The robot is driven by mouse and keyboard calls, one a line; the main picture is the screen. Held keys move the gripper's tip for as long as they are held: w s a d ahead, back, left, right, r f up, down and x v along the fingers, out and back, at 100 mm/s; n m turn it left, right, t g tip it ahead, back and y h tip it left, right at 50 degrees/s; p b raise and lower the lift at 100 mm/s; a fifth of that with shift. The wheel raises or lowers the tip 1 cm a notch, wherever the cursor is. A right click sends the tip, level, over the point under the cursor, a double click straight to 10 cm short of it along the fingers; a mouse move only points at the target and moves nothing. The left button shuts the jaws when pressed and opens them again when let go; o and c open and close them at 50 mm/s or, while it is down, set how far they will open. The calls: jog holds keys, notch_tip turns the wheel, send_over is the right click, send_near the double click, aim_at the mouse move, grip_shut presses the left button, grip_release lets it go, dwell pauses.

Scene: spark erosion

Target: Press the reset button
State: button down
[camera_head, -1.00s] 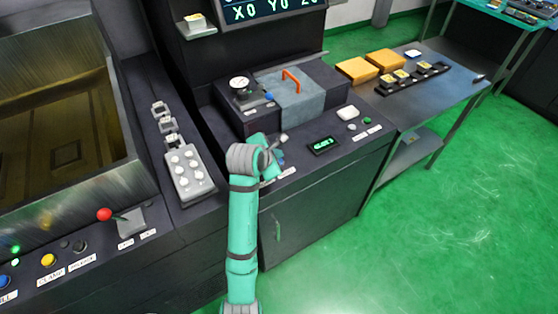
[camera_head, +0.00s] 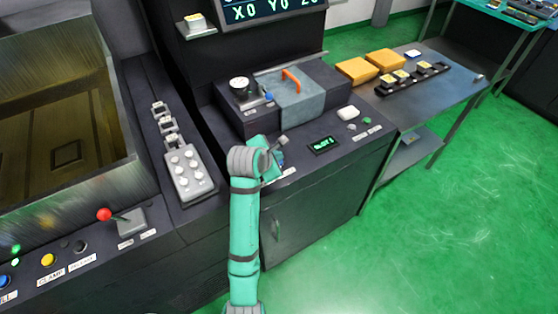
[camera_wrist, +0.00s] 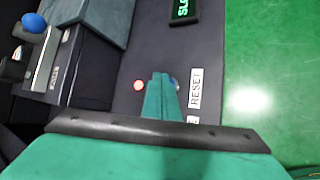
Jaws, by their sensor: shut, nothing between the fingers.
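The RESET label (camera_wrist: 195,88) shows in the wrist view on the dark console top. Beside it is a blue button (camera_wrist: 176,82), mostly hidden behind my fingers. My gripper (camera_wrist: 162,76) is shut and empty, its fingertips in front of or over the button. I cannot tell whether they touch it. A small light with a red ring (camera_wrist: 138,85) lies just left of the fingertips. In the head view my gripper (camera_head: 275,160) is over the front of the console, and my arm hides much of that spot.
A small green display (camera_head: 323,145) sits right of my gripper. A white pendant with several knobs (camera_head: 188,173) lies to the left. Green floor is open at right.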

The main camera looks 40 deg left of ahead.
jog(key=shift+f, duration=0.5)
dwell(0.8)
jog(key=shift+r, duration=0.9)
jog(key=shift+r, duration=2.55)
